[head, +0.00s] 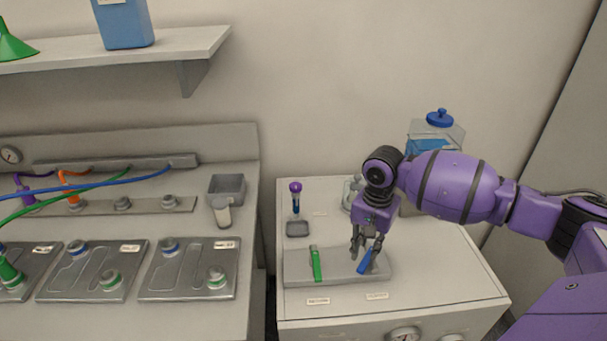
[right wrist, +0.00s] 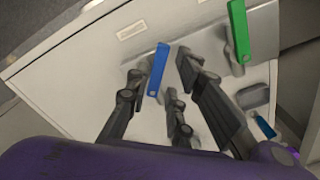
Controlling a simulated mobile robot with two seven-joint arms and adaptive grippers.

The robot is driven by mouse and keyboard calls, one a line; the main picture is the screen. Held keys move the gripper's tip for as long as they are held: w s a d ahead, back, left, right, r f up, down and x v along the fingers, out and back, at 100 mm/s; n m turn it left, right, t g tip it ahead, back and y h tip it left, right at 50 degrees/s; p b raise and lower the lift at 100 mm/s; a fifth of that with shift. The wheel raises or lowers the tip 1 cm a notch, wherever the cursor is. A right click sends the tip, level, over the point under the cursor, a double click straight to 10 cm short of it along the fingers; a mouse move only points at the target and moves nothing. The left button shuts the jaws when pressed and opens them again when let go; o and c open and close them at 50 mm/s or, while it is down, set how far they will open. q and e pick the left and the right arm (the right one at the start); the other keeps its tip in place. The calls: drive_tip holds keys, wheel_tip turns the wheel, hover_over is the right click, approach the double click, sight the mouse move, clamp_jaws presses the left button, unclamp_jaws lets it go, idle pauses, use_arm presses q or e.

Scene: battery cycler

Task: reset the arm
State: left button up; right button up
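My right arm comes in from the right in the head view. Its gripper (head: 366,246) is over the right part of a grey block (head: 338,270) on the white cabinet. A blue lever (head: 365,262) on that block stands tilted below and between the fingers. In the right wrist view, the fingers of my right gripper (right wrist: 163,90) are spread around the blue lever (right wrist: 158,70), with gaps visible beside it. My left gripper is not in view.
A purple-capped tube (head: 296,197) and a small grey tray (head: 298,229) stand behind the block. A blue-lidded container (head: 437,135) stands behind my right arm. The left bench holds flat grey plates (head: 93,270) and cables. A shelf (head: 120,48) hangs above it.

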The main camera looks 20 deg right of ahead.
drive_tip(key=s+a+f+n, duration=0.1)
drive_tip(key=s+a+f, duration=0.1)
drive_tip(key=a+f, duration=0.1)
drive_tip(key=s+a+f+n, duration=0.2)
drive_tip(key=s+a+f, duration=0.1)
drive_tip(key=s+a+f+n+y, duration=0.1)
drive_tip(key=s+a+f+n, duration=0.1)
drive_tip(key=s+a+f, duration=0.1)
drive_tip(key=shift+a, duration=0.1)
drive_tip(key=s+a+f+n+t+y, duration=0.1)
drive_tip(key=s+a+f+n, duration=0.25)
drive_tip(key=s+a, duration=0.45)
drive_tip(key=s+d+r+n+t+h, duration=0.1)
drive_tip(key=s+d, duration=0.3)
drive_tip(key=s, duration=0.3)
drive_tip(key=s+d+r+n+h, duration=0.15)
drive_tip(key=s+d, duration=0.25)
drive_tip(key=s, duration=0.4)
drive_tip(key=w+a+f+t, duration=0.4)
drive_tip(key=w+f+t, duration=0.3)
drive_tip(key=f, duration=0.5)
drive_tip(key=shift+w+m+y, duration=0.15)
drive_tip(key=shift+m+y, duration=0.15)
drive_tip(key=shift+y, duration=0.15)
drive_tip(key=shift+f, duration=0.1)
